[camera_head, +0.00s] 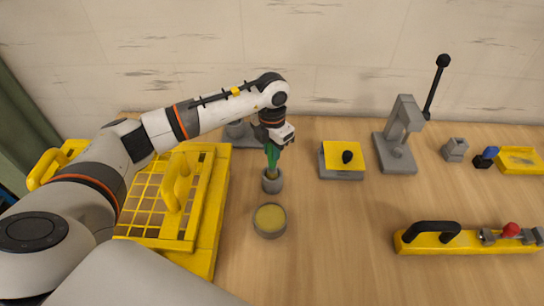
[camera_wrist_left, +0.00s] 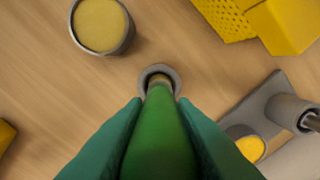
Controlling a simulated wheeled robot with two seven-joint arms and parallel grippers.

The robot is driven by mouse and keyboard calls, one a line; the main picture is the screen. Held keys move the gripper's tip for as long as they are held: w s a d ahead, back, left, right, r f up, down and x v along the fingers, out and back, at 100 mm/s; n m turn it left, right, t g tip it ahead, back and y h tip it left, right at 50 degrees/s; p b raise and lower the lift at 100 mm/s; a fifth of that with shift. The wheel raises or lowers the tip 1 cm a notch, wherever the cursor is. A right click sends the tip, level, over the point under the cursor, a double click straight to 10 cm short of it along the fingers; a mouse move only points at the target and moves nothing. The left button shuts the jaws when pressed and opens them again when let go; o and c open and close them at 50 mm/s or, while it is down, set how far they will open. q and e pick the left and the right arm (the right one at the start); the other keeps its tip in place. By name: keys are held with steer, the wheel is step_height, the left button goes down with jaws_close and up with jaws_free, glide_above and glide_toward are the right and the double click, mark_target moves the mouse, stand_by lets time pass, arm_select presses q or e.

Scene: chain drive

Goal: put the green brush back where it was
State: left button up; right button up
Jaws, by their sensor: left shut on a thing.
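The green brush (camera_head: 270,156) is held upright by my left gripper (camera_head: 271,142), which is shut on its handle. In the left wrist view the green handle (camera_wrist_left: 158,140) runs between the two teal fingers of the gripper. The brush's lower end is at the mouth of a small grey cup (camera_head: 272,181), which also shows in the left wrist view (camera_wrist_left: 158,72). I cannot tell how deep the end sits in the cup. My right gripper is not in view.
A round grey pot with yellow content (camera_head: 270,221) stands just in front of the cup. A yellow crate with a grid lid (camera_head: 207,240) is to the left. A grey box with a yellow top (camera_head: 342,160), a grey lever press (camera_head: 397,140) and a yellow bar fixture (camera_head: 466,243) are to the right.

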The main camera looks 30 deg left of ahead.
arm_select(q)
step_height(320, 180, down, 3)
steer(key=shift+f+p, duration=0.1)
steer(key=shift+p, duration=0.25)
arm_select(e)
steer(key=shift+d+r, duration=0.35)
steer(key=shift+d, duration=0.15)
arm_select(q)
steer(key=shift+f, duration=0.1)
steer(key=shift+f, duration=0.15)
steer(key=o, duration=1)
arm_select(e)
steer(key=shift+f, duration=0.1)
